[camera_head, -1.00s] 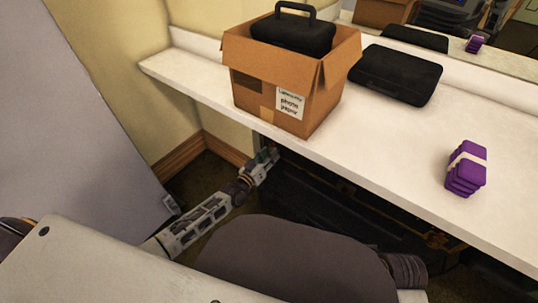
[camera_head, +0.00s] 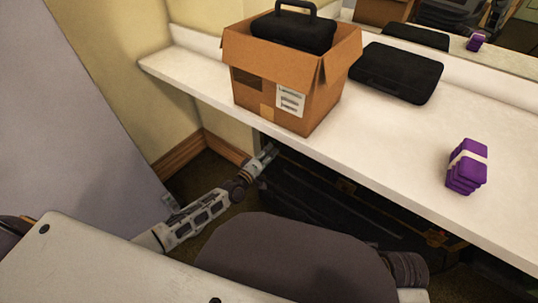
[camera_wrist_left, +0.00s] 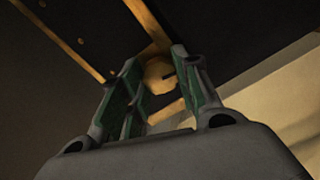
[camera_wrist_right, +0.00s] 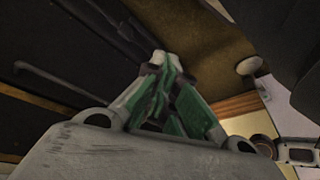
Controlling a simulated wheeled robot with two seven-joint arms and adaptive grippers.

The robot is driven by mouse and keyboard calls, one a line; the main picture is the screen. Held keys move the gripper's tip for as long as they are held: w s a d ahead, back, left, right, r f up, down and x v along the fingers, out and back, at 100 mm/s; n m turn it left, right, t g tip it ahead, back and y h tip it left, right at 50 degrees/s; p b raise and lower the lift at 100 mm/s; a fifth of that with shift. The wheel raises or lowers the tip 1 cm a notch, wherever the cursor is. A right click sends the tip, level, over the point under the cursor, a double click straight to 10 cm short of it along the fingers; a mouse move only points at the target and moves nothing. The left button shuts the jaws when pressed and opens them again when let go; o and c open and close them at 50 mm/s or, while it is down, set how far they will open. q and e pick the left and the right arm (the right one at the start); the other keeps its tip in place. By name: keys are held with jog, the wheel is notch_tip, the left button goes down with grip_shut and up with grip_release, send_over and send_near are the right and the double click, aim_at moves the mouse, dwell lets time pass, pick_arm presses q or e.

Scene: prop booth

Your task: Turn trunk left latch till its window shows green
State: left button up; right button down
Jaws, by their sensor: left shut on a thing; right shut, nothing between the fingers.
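The dark trunk (camera_head: 335,205) with brass-coloured edging stands in shadow under the white counter. My left gripper (camera_head: 269,151) reaches to its left end, below the cardboard box. In the left wrist view, a round brass latch (camera_wrist_left: 158,72) with a dark slot sits between the fingertips of my left gripper (camera_wrist_left: 155,72), which is shut on it. The trunk's dark panel (camera_wrist_left: 65,25) and brass edges fill the upper left there. I cannot make out the latch's window or its colour. My right gripper (camera_wrist_right: 160,75) is shut and empty in the right wrist view; the head view does not show it.
On the counter (camera_head: 400,140) are an open cardboard box (camera_head: 265,95) holding a black case (camera_head: 293,32), another flat black case (camera_head: 397,73) and a purple banded stack (camera_head: 466,168). The counter edge overhangs the trunk. A grey panel (camera_head: 70,110) stands at the left.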

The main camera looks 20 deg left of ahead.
pick_arm(q)
jog(key=shift+a+n, duration=0.1)
jog(key=shift+n, duration=0.9)
pick_arm(e)
jog(key=shift+a+f, duration=0.25)
jog(key=shift+f, duration=0.95)
jog(key=shift+r, duration=0.15)
pick_arm(q)
jog(key=o, duration=1.1)
jog(key=shift+c, duration=0.2)
pick_arm(e)
jog(key=shift+d, duration=0.1)
pick_arm(q)
jog(key=v, duration=1.2)
